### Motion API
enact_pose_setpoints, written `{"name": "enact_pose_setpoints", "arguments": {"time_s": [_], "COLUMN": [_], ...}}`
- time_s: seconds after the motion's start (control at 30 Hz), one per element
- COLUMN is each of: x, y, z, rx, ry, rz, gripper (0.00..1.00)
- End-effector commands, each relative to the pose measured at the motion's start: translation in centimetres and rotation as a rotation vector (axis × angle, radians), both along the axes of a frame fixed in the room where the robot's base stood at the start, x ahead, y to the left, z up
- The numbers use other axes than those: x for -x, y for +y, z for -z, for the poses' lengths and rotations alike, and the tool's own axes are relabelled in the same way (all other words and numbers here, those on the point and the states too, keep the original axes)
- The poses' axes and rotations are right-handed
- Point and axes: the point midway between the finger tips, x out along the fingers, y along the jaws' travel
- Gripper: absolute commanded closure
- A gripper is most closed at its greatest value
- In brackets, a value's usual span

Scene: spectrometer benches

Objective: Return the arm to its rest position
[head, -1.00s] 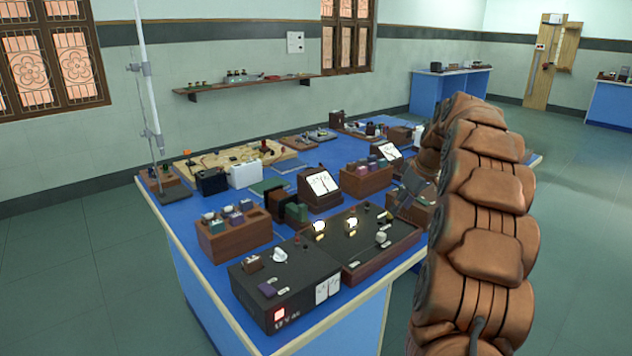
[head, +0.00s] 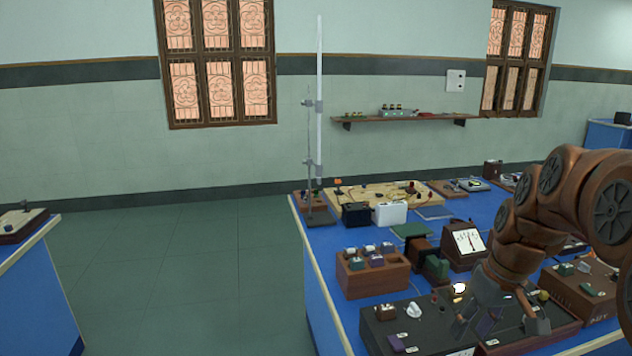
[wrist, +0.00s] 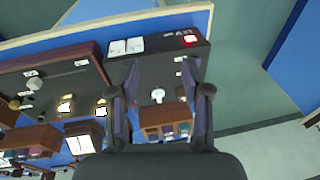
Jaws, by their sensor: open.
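My arm (head: 560,195) is bent in the right part of the head view, coming in from the right edge and reaching down over the blue bench. My gripper (head: 500,322) hangs at its end, over the black power box and the panel beside it. In the wrist view my gripper (wrist: 160,75) points at the bench with its two fingers spread apart. Nothing is between them but the view of the black box (wrist: 156,62) below. The gap between the fingertips and the box is hard to judge.
The blue bench (head: 312,290) is crowded with instruments, including a wooden block with several terminals (head: 375,280) and a meter (head: 467,243). A tall stand (head: 319,120) rises at its back left corner. Another bench (head: 40,290) is at far left, with open floor (head: 190,265) between.

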Motion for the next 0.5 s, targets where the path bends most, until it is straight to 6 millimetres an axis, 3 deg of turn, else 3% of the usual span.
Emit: {"name": "enact_pose_setpoints", "arguments": {"time_s": [0.03, 0.2, 0.5], "x": [1.6, 6.8, 16.9], "y": [1.6, 5.3, 9.3], "z": [-0.4, 0.0, 1.3], "rx": [0.005, 0.029, 0.096], "ry": [0.02, 0.092, 0.197], "rz": [-0.002, 0.022, 0.076], "gripper": [0.52, 0.52, 0.52]}}
